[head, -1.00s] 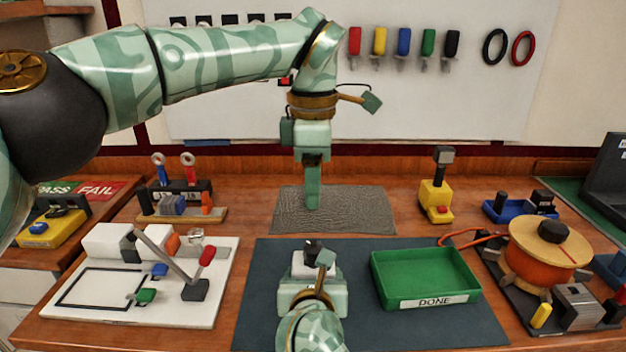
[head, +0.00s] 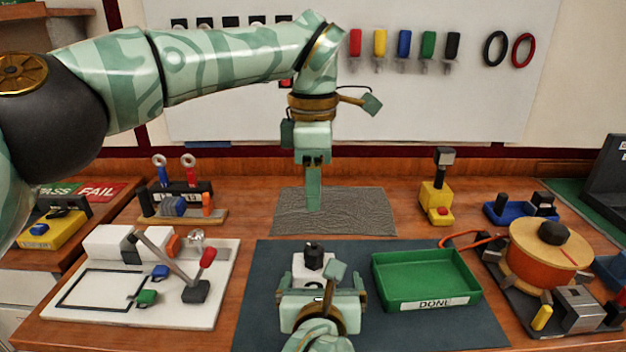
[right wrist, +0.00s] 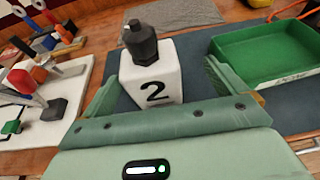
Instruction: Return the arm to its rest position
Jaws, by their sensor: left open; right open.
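My left arm reaches in from the left, and its gripper (head: 313,190) points down over the grey textured mat (head: 350,215) at the back of the table. I see its fingers nearly edge-on, with nothing held. My right gripper (head: 322,282) is low over the dark mat at the front. Its jaws are open, with a finger on each side of a white block with a black knob on top (head: 312,266). In the right wrist view the block (right wrist: 152,80) shows a "2" and stands upright between the fingers, with gaps beside it.
A green tray marked DONE (head: 425,280) lies right of my right gripper. A white board with a lever (head: 75,318) is at the left. An orange spool (head: 545,255) and a yellow device (head: 435,200) stand at the right. The dark mat (head: 440,335) is bare in front of the tray.

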